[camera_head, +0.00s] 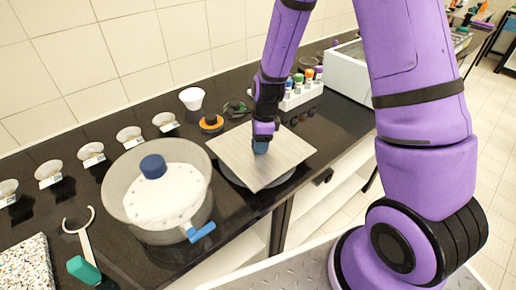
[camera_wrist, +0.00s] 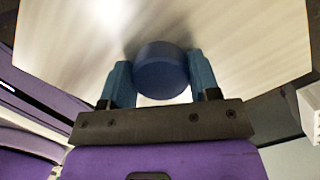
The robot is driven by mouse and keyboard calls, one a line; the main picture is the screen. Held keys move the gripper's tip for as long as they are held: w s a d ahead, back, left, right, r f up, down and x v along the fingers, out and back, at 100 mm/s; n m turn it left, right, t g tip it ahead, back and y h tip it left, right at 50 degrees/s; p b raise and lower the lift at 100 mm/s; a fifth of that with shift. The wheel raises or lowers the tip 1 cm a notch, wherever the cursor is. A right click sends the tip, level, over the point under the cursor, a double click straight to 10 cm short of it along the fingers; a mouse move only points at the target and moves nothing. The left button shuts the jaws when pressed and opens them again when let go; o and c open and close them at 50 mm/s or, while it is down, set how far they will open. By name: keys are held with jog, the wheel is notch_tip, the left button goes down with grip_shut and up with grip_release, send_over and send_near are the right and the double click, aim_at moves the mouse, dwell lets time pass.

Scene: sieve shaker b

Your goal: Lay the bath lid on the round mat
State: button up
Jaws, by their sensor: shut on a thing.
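The bath lid (camera_head: 283,157) is a square, light metal plate with a blue round knob (camera_wrist: 160,70) in its middle. My gripper (camera_head: 261,141) points down from above and is shut on the knob, with one blue finger on each side in the wrist view (camera_wrist: 162,82). The round mat (camera_head: 280,182) is dark grey and lies on the black counter under the lid. Only its near rim shows; the lid hides the rest. The lid looks nearly level and over the mat. I cannot tell whether they touch.
A big round pot (camera_head: 150,225) with a white perforated disc, blue knob and blue tap stands close left of the lid. Behind are an orange-and-black round piece (camera_head: 211,123), a white cup (camera_head: 192,98) and a rack of coloured-cap bottles (camera_head: 300,95). Small bowls line the wall.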

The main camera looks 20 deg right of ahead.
jog(key=shift+w+a+f, duration=0.1)
jog(key=shift+a+f, duration=0.05)
jog(key=shift+a, duration=0.1)
jog(key=shift+f, duration=1.6)
jog(key=shift+f, duration=0.1)
jog(key=o, duration=1.2)
